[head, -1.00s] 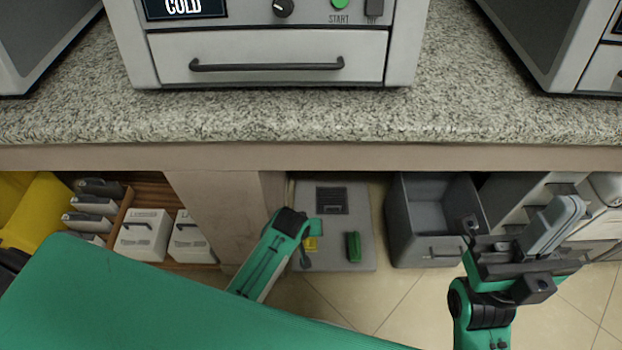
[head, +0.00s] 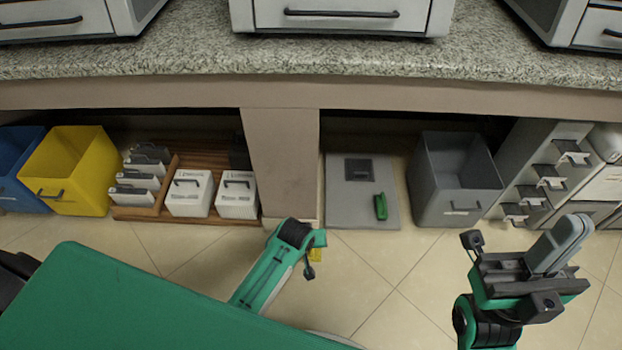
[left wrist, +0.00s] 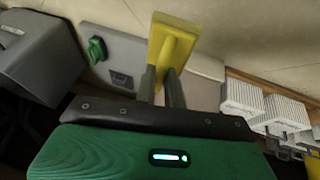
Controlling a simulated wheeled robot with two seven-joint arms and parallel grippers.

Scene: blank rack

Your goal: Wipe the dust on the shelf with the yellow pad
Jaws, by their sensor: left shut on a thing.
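The yellow pad (left wrist: 172,42) is between the two fingers of my left gripper (left wrist: 161,82) in the left wrist view, and the gripper is shut on it. In the head view my left arm hides most of the gripper, and only a small bit of the pad (head: 315,256) shows, over the floor in front of the grey board. My right gripper (head: 559,246) is empty at the right, its fingers close together. I cannot pick out the dust or tell which surface is the dusty shelf.
Under the counter (head: 400,95) lies a grey board (head: 350,205) with a dark square (head: 359,169) and a green object (head: 381,206). A grey bin (head: 450,208) stands right of it. A post (head: 282,160), wooden tray (head: 150,213) and yellow bin (head: 70,180) are left. The floor in front is open.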

